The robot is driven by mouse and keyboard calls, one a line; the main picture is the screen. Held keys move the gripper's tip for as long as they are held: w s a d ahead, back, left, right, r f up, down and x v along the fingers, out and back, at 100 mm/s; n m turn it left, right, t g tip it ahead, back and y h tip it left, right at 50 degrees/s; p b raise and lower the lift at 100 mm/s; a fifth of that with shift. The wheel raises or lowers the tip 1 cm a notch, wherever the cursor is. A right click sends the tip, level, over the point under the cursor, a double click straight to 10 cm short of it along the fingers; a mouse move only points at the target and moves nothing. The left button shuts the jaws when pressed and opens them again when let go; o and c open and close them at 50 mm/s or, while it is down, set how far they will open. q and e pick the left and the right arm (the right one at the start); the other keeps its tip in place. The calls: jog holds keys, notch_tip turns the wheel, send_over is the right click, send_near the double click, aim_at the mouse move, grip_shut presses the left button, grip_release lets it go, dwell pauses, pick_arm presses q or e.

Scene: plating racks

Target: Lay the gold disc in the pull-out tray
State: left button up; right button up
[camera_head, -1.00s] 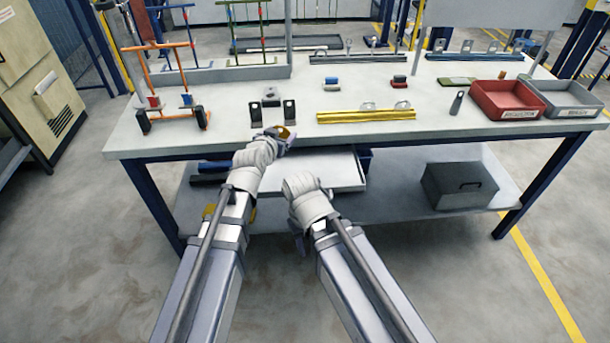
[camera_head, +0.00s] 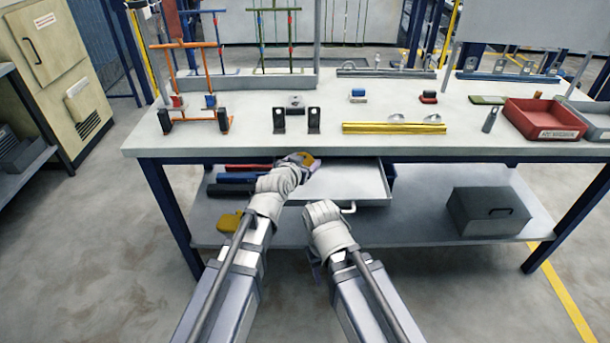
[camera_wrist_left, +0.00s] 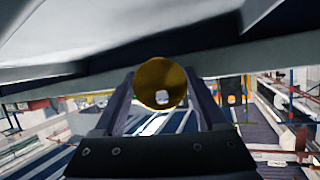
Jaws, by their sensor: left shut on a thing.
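The gold disc (camera_head: 304,157) is between the fingers of my left gripper (camera_head: 308,163), at the table's front edge. In the left wrist view the disc (camera_wrist_left: 158,74) stands face-on between both fingers, with a small hole low in it. My left gripper is shut on it. The white pull-out tray (camera_head: 355,178) is pulled out under the table top, with a handle on its front. In the head view the disc overlaps the tray's far left part; its height above the tray is hard to judge. My right gripper (camera_head: 317,275) is low in front of the table, mostly hidden behind its wrist.
The table top (camera_head: 235,140) lies just above and behind the disc. Red and blue bars (camera_head: 240,178) lie left of the tray. A grey box (camera_head: 488,211) stands on the lower shelf (camera_head: 420,222). A gold bar (camera_head: 394,128) and red bin (camera_head: 545,118) are on the table.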

pick_arm(q)
jog(key=shift+f+b, duration=1.75)
jog(key=shift+f, duration=0.05)
jog(key=shift+f, duration=0.15)
jog(key=o, duration=1.3)
